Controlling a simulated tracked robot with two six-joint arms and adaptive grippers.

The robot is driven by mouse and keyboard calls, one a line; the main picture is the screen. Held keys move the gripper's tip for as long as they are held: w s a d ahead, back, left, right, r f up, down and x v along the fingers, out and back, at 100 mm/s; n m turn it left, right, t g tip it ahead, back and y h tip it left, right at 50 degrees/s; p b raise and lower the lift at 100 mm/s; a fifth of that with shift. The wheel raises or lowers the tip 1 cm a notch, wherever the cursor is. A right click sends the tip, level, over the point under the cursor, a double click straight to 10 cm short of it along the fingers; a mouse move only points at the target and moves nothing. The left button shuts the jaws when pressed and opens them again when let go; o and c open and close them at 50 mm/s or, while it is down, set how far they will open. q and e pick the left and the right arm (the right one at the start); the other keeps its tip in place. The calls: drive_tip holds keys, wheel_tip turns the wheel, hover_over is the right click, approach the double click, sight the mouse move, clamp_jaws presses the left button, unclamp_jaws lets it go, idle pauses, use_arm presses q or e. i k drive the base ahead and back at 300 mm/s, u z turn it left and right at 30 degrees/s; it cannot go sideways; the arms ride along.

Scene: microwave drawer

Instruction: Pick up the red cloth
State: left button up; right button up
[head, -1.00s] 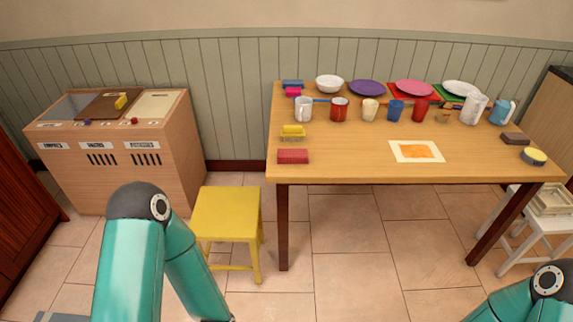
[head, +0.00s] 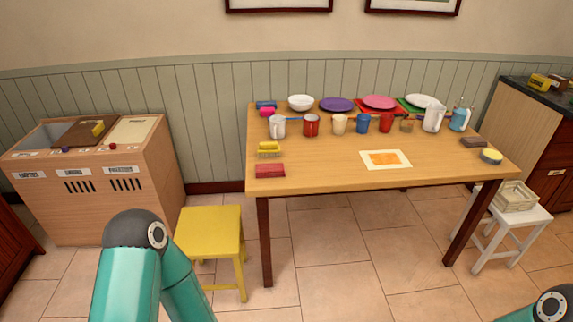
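A flat red rectangular block (head: 270,171), which looks like the folded red cloth, lies at the front left corner of the wooden table (head: 330,182). A yellow sponge-like item (head: 269,148) sits just behind it. My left arm comes up at the lower left, in front of the yellow stool, and its gripper is out of the picture. Only a small part of my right arm shows at the bottom right corner, and its gripper is also out of the picture.
A yellow stool (head: 210,232) stands at the table's left front. Mugs, such as a red mug (head: 311,125), and plates line the table's back. A sorting cabinet (head: 95,190) stands left. A white stool (head: 515,222) stands right. The table's front middle holds only a framed orange sheet (head: 386,159).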

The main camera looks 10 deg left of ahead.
sight(278, 170)
drive_tip(key=z, duration=0.25)
drive_tip(key=i, duration=1.45)
drive_tip(key=u, duration=0.45)
